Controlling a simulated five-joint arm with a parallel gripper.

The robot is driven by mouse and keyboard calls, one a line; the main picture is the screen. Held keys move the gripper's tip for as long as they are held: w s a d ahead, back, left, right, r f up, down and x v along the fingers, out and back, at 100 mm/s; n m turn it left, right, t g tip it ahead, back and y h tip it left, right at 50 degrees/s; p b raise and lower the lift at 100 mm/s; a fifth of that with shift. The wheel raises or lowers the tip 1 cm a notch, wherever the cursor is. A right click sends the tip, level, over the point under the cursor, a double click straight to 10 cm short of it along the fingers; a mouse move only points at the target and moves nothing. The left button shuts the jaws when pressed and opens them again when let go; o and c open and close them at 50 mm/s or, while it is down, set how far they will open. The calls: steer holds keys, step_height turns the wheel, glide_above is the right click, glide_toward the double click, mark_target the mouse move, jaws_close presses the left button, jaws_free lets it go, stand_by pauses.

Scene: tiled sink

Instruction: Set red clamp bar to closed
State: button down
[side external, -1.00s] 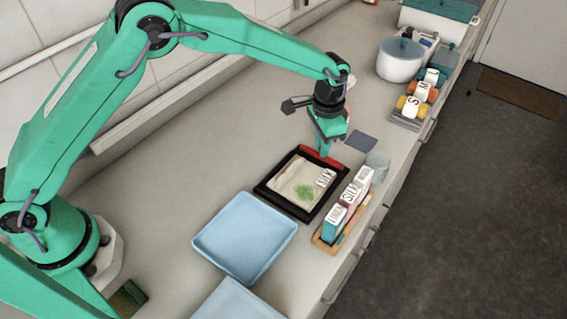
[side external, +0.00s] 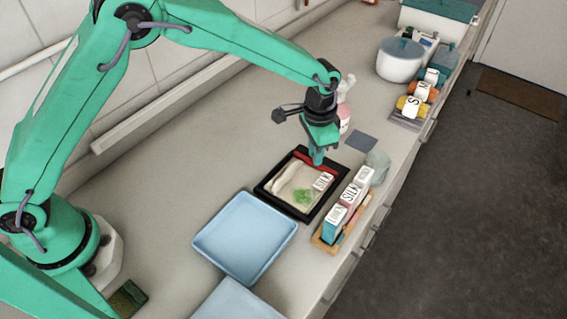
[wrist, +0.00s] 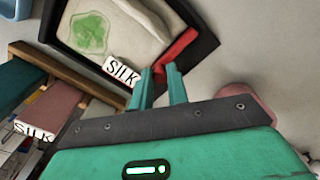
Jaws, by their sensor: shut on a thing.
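The red clamp bar (side external: 302,156) lies along the far side of a black frame (side external: 264,188); it also shows in the wrist view (wrist: 180,48). The frame holds pale cloth (side external: 288,183) with a green print and a white SILK label (side external: 323,181). My gripper (side external: 317,161) points down at the bar and is shut on it near its middle. In the wrist view my fingertips (wrist: 160,72) straddle the bar, next to the label. The fingers hide part of the bar.
A rack of labelled blocks (side external: 345,208) stands close to the right of the frame. A blue tray (side external: 245,236) lies in front. A pink-and-white bottle (side external: 344,118) stands behind my gripper. A dark flat square (side external: 362,141) lies beyond the frame.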

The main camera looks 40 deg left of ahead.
steer(key=shift+s, duration=0.3)
steer(key=c, duration=1.4)
jaws_free()
steer(key=shift+w, duration=0.1)
steer(key=shift+o, duration=0.2)
steer(key=shift+r, duration=0.15)
steer(key=shift+r, duration=3.8)
